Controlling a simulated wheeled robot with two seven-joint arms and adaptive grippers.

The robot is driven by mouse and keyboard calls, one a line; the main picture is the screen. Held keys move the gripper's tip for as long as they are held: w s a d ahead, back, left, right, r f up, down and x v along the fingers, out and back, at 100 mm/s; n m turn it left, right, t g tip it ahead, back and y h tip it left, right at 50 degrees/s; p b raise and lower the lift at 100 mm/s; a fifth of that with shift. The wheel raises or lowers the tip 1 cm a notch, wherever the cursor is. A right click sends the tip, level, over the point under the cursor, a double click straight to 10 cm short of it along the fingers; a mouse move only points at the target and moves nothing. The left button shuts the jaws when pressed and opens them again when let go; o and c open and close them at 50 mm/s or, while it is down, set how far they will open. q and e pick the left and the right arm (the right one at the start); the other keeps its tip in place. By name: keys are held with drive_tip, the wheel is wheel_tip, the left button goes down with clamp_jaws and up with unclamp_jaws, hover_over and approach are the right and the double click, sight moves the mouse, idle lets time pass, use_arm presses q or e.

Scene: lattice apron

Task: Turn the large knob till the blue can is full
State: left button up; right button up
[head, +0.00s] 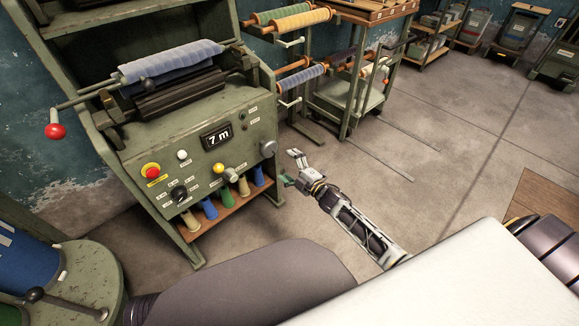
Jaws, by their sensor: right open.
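The green machine's sloped panel (215,155) has a black knob (179,193), a yellow-white lever knob (219,168) and a round grey knob (268,148) at its right edge. I cannot tell which is the large knob. A blue cylindrical can or drum (22,262) stands at the far lower left, cut by the frame edge; its fill level is hidden. My right gripper (291,168) is open and empty, just right of the machine's lower right corner, apart from the knobs. My left gripper is not in view.
The display (216,137) reads 7 m. A red-and-yellow button (151,171) is on the panel. Several coloured cones stand on the shelf (225,209) below. The floor (440,140) right of my gripper is clear.

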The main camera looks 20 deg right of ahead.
drive_tip(key=shift+s+d, duration=0.15)
drive_tip(key=shift+s, duration=0.25)
idle(0.5)
